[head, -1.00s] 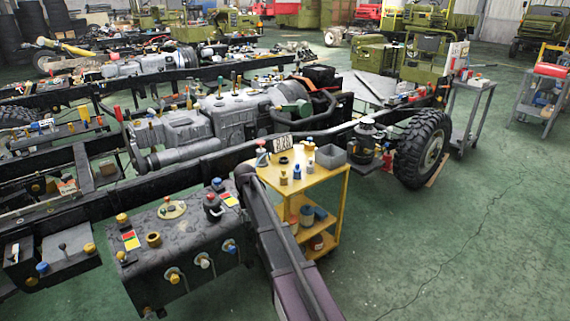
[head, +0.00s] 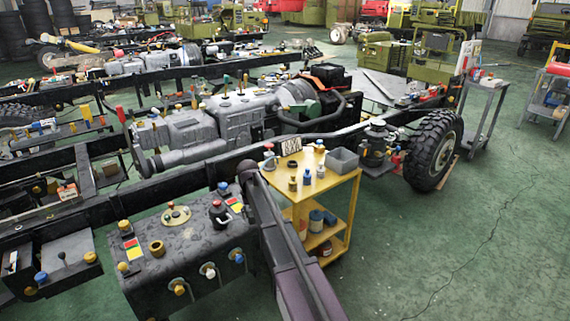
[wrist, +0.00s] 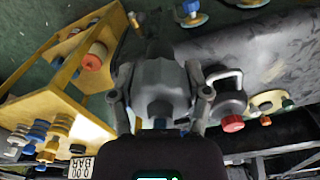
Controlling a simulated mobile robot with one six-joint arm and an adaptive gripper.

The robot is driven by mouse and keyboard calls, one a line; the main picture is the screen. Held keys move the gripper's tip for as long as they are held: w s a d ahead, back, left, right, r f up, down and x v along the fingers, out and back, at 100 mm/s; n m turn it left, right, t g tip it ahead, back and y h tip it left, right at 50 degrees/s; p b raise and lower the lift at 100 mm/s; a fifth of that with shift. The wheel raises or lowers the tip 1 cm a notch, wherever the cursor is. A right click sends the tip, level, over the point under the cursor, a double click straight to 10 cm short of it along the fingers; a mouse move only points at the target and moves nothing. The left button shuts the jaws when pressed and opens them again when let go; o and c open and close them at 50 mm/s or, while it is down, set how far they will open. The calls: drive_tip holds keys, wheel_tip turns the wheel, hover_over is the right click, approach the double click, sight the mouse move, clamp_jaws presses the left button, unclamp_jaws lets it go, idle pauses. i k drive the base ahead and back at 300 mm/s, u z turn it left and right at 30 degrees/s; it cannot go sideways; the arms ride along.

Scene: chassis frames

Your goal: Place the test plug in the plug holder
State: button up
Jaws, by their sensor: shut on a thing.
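In the wrist view my gripper (wrist: 159,72) has its two fingers on either side of a dark grey, rounded piece. I take this piece to be the test plug (wrist: 160,93); its far end blends into the dark background. In the head view my arm runs up from the bottom and its end hides the gripper and what it holds. I cannot tell which fitting is the plug holder. The dark tank top carries a brass ring (head: 157,248), a round tan plate (head: 175,215) and a black red-topped canister (head: 219,213), which also shows in the wrist view (wrist: 228,102).
A yellow cart (head: 332,183) stands right of my arm with small bottles, a black ring and a grey bin (head: 342,159) on top. The chassis rail and engine (head: 215,125) lie behind. A wheel (head: 433,150) stands farther right. Green floor is clear at lower right.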

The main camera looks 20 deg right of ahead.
sight(292, 166)
drive_tip(key=i, duration=0.9)
drive_tip(key=z, duration=0.6)
